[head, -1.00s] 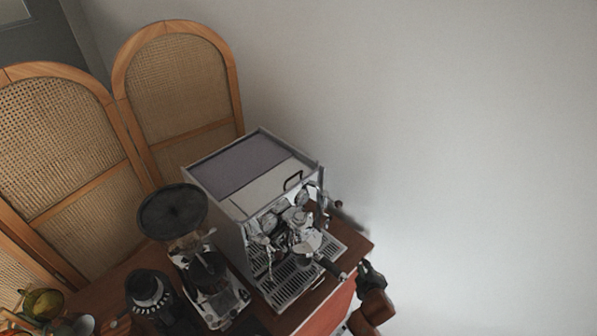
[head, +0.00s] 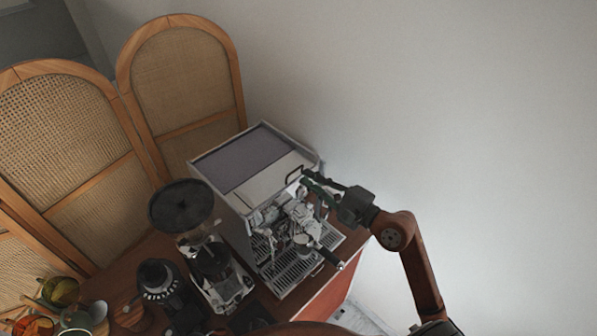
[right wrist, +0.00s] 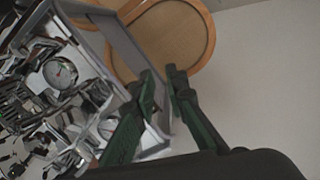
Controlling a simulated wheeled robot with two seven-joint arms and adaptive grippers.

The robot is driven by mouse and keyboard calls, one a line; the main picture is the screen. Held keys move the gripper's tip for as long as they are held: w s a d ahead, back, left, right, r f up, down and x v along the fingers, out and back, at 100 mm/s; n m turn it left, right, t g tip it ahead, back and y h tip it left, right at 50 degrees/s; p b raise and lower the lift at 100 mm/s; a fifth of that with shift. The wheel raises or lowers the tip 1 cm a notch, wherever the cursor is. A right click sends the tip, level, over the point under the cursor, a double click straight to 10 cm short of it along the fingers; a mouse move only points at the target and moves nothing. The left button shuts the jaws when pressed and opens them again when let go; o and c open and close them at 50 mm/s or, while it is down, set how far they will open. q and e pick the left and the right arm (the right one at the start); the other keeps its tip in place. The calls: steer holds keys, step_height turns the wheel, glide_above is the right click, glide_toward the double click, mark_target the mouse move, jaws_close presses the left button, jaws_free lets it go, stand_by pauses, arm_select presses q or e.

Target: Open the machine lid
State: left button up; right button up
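The silver espresso machine (head: 232,208) stands on the wooden cart. Its lid (head: 265,187) is a light panel at the front of the top, lying flat and closed, with a dark loop handle (head: 295,173) near its right front corner. My right gripper (head: 306,182) is at that corner, close to the handle. In the right wrist view, its two green-black fingers (right wrist: 161,76) are apart, with the machine's grey side edge seen beyond them. I cannot make out the handle there, nor whether a finger touches it. My left gripper is not in view.
A grinder with a round dark hopper (head: 181,206) stands left of the machine. The portafilter handle (head: 330,258) sticks out at the front. Cups (head: 60,291) are at the lower left. A cane screen (head: 185,85) is behind; the right wall side is clear.

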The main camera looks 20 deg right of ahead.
mark_target(295, 170)
steer(key=w+f+n+p, duration=0.1)
steer(key=w, duration=0.1)
steer(key=w+f+g+h+p, duration=0.1)
steer(key=w+f, duration=0.1)
steer(key=w, duration=0.1)
steer(key=w+f+n+h+p, duration=0.1)
steer(key=w+f, duration=0.1)
steer(key=w, duration=0.1)
steer(key=shift+w+d+f+n+g, duration=0.1)
steer(key=shift+d+n+g, duration=0.05)
steer(key=shift+n+g, duration=0.15)
steer(key=shift+w+f, duration=0.15)
jaws_close()
steer(key=shift+w+r, duration=0.1)
steer(key=shift+r, duration=0.1)
stand_by(0.4)
